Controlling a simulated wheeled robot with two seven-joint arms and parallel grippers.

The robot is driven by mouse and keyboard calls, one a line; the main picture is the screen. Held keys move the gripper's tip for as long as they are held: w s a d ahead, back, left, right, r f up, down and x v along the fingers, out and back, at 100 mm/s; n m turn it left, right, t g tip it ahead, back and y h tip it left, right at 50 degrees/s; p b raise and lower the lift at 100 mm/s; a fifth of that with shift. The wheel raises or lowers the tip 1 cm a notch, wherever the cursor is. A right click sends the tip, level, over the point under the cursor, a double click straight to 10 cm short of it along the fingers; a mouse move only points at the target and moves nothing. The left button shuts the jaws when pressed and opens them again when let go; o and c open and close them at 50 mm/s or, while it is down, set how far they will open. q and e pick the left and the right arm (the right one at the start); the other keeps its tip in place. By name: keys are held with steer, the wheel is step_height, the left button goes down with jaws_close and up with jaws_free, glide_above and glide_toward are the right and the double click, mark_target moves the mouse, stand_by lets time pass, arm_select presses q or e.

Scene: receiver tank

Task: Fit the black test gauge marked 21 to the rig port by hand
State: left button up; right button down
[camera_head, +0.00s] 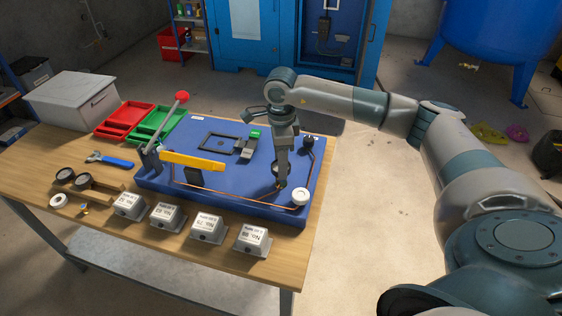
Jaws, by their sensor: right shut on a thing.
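My right gripper (282,183) points down over the right part of the blue rig board (225,207). It is shut on a dark round thing, which looks like the black test gauge (275,169); the fingers hide most of it, and no number can be read. The gauge is at or just above the copper-coloured pipe. The rig port is hidden behind the fingers, so I cannot tell whether the gauge is seated. My left gripper is not in view.
Two dark round gauges (84,181) sit in a wooden holder at the left. A white ring (58,200) and several labelled grey blocks (207,229) line the front. A red-knobbed lever (181,97) and a yellow bar (192,161) rise from the board. A white knob (300,196) is close to the gripper.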

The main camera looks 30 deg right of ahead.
steer(key=m, duration=0.9)
steer(key=shift+m, duration=0.3)
steer(key=c, duration=1.3)
jaws_free()
steer(key=shift+m, duration=0.6)
steer(key=o, duration=0.4)
steer(key=shift+r+p, duration=1.7)
steer(key=shift+r, duration=1.75)
